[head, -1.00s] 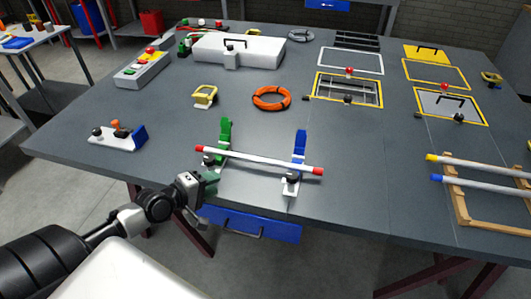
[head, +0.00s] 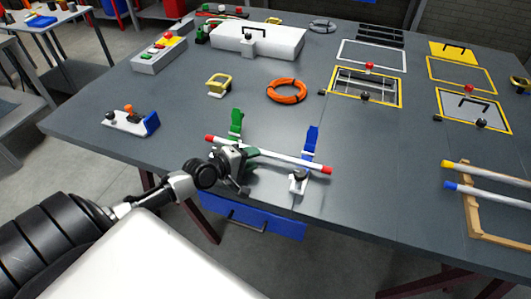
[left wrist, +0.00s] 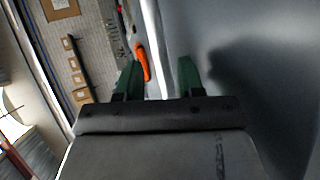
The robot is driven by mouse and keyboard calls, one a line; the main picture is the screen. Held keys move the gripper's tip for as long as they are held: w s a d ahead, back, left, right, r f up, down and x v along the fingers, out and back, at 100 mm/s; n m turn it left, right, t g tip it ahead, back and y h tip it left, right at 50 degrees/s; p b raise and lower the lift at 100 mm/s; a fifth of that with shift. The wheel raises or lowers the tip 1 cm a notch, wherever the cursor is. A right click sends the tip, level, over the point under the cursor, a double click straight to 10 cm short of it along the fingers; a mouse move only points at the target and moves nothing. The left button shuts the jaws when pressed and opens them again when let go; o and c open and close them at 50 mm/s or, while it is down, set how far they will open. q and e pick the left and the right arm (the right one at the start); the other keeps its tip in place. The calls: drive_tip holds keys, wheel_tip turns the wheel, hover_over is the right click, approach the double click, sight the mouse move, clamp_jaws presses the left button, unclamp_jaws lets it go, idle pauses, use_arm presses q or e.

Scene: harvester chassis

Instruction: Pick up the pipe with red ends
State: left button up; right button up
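The white pipe with red ends (head: 285,158) rests across a green clamp stand (head: 236,122) and a blue clamp stand (head: 311,142) near the table's front edge. My left gripper (head: 247,162) is at the pipe's left half, by the green stand, and hides part of the pipe. In the left wrist view the gripper's two green fingers (left wrist: 158,75) are apart, and the pipe (left wrist: 152,45) runs between them without visible contact on both sides. My right gripper is not in view.
An orange ring (head: 287,90) and a yellow clamp (head: 218,85) lie behind the pipe. Pipes with yellow and blue ends (head: 490,195) lie on a wooden rack (head: 472,212) at right. A blue drawer (head: 253,216) sits below the front edge.

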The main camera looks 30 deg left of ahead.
sight(260, 164)
use_arm(q)
drive_tip(key=x, duration=0.3)
drive_tip(key=shift+w+f, duration=0.15)
drive_tip(key=shift+w, duration=0.15)
drive_tip(key=shift+a, duration=0.1)
clamp_jaws()
